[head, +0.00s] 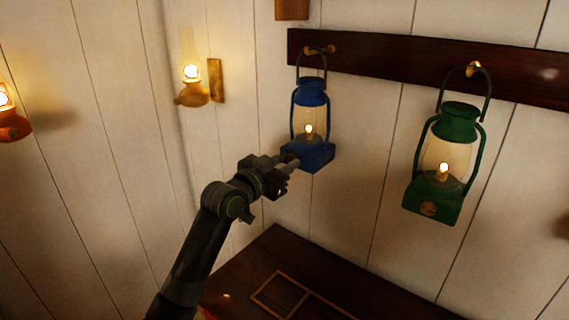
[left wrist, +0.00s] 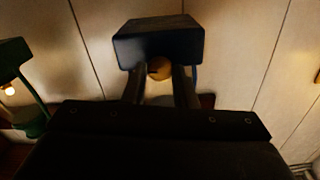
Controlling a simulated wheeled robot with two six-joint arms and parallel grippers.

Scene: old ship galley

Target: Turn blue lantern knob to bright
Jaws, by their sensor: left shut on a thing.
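The blue lantern (head: 309,112) hangs from a peg on the dark wall rail, with a small lit flame behind its glass. Its blue base also shows in the left wrist view (left wrist: 158,42). A round brass knob (left wrist: 159,68) sits on the base's front face. My left gripper (head: 291,163) reaches the base from the lower left, and its fingers (left wrist: 160,78) are shut on the knob, one on each side. In the head view the gripper hides the knob. My right gripper is not in view.
A green lantern (head: 446,160) with a brass knob (head: 428,209) hangs to the right on the rail (head: 420,66). A brass wall lamp (head: 193,90) and an orange lamp (head: 8,115) glow at left. A dark wooden surface (head: 345,285) lies below.

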